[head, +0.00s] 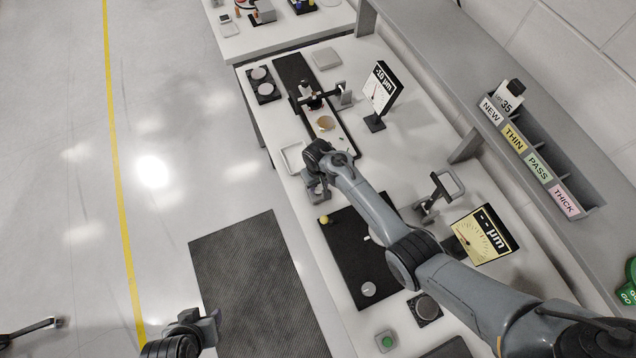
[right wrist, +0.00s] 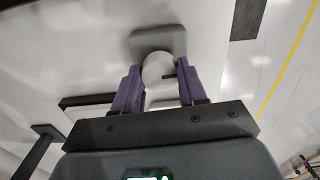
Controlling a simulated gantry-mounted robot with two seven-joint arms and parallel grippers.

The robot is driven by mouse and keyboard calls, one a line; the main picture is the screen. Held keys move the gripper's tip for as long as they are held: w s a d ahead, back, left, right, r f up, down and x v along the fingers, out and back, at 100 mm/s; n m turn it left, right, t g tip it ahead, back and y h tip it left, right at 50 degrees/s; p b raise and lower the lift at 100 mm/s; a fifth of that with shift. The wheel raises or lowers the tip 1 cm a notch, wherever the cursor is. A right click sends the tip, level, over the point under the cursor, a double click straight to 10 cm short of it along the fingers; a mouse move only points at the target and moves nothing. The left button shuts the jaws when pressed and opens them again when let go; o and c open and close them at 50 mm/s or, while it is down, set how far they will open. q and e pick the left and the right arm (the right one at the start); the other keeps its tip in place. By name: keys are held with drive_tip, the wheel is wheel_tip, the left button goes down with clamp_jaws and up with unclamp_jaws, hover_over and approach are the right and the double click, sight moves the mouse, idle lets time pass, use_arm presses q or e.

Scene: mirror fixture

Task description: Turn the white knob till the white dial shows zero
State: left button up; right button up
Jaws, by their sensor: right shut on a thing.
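The white knob (right wrist: 156,68) sits on a grey block (right wrist: 158,40) in the right wrist view, with a short dark mark at its right side. My right gripper (right wrist: 159,75) is shut on it, one purple finger on each side. In the head view my right gripper (head: 317,181) is over the block and hides most of the knob. The white dial (head: 380,89) stands on a dark stand farther back, its display seeming to read -10 µm, with a thin needle on the scale. My left gripper (head: 203,326) is at the bottom left, away from the bench; its jaws are unclear.
A yellow dial (head: 484,234) showing dashes stands to the right beside my right arm. A black mat (head: 345,250) with a yellow ball-topped part lies in front. A labelled bin rack (head: 535,160) is on the shelf. A white tray (head: 293,157) lies near the grey block.

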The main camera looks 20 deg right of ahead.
drive_tip(key=shift+r+n+p, duration=0.1)
drive_tip(key=shift+n+p, duration=0.35)
drive_tip(key=shift+n, duration=0.55)
drive_tip(key=n, duration=0.2)
drive_tip(key=shift+n+p, duration=0.3)
drive_tip(key=shift+p, duration=0.1)
drive_tip(key=n, duration=0.2)
drive_tip(key=shift+n, duration=0.3)
drive_tip(key=n, duration=0.2)
drive_tip(key=shift+n, duration=0.9)
drive_tip(key=o, duration=1.1)
drive_tip(key=shift+c, duration=0.2)
drive_tip(key=shift+p, duration=0.3)
